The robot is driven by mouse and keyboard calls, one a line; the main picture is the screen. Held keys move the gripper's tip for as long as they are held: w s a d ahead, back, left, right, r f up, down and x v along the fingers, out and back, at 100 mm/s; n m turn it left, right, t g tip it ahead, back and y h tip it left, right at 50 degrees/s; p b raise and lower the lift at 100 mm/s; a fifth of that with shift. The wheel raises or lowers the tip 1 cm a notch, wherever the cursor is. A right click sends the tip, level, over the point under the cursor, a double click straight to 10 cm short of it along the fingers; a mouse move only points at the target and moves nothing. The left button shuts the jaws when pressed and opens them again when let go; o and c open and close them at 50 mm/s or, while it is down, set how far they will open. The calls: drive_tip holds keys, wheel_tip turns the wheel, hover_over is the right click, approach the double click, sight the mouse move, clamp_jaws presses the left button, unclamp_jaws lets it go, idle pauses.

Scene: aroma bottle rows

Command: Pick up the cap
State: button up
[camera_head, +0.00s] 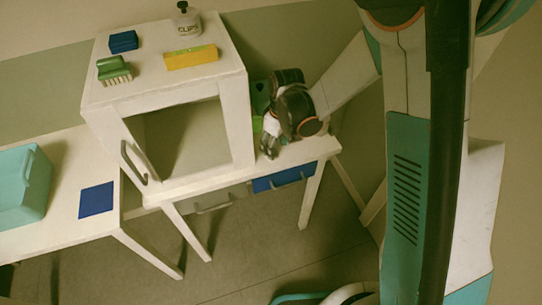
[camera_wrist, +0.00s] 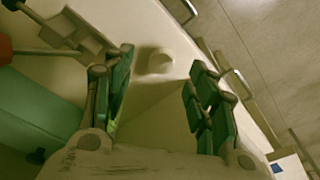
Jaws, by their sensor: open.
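My gripper (camera_wrist: 161,57) is open, with one dark green-padded finger to the left of the cap and one to the right. The cap shows in the gap between the fingertips, and nothing is held. In the head view my gripper (camera_head: 269,146) points down over the table to the right of the white cabinet. I cannot make out the cap there.
The white cabinet (camera_head: 242,118) stands left of my gripper, its door open. A green item (camera_head: 259,98) is behind my gripper. A blue drawer (camera_head: 283,180) is under the table edge. In the wrist view a beige bracket-like piece (camera_wrist: 62,32) and a red item (camera_wrist: 4,50) lie left.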

drive_tip(key=f, duration=0.1)
drive_tip(key=f+b, duration=0.1)
drive_tip(key=f, duration=0.1)
drive_tip(key=a+f, duration=0.1)
drive_tip(key=shift+w+f+b, duration=0.2)
drive_tip(key=shift+w+b, duration=0.05)
drive_tip(key=shift+b, duration=0.1)
drive_tip(key=c, duration=0.8)
drive_tip(key=shift+o, duration=0.2)
